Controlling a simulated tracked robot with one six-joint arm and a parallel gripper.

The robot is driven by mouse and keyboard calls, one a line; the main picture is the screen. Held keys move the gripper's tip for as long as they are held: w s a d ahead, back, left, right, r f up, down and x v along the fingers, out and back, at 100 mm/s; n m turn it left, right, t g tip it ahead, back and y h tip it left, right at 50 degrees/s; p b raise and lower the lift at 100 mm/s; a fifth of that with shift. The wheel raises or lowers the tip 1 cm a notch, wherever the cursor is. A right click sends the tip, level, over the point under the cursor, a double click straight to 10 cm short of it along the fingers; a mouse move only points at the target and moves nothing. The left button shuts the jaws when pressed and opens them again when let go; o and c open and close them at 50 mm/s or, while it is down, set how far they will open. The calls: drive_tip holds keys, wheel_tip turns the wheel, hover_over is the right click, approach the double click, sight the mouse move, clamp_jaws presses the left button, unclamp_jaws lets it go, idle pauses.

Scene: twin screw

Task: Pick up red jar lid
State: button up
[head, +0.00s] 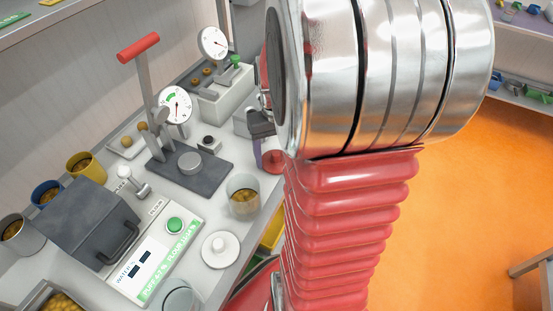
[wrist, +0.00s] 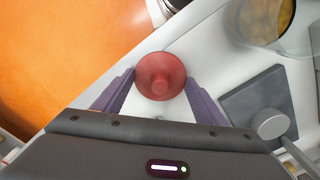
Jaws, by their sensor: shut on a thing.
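In the head view the lid (head: 273,161) shows as a red disc at the counter's right edge, partly hidden by my arm. I cannot tell whether the lid still touches the counter.
A glass jar with brown contents (head: 243,197) stands close by on the counter. A dark press base (head: 190,174) with a red-handled lever (head: 138,47) is to the left. A white knobbed lid (head: 220,249) and a green-button panel (head: 150,262) are nearer. Orange floor (head: 465,200) lies right.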

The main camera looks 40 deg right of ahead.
wheel_tip(320, 180, up, 10)
idle(0.7)
drive_tip(key=shift+s+f, duration=0.1)
idle(0.5)
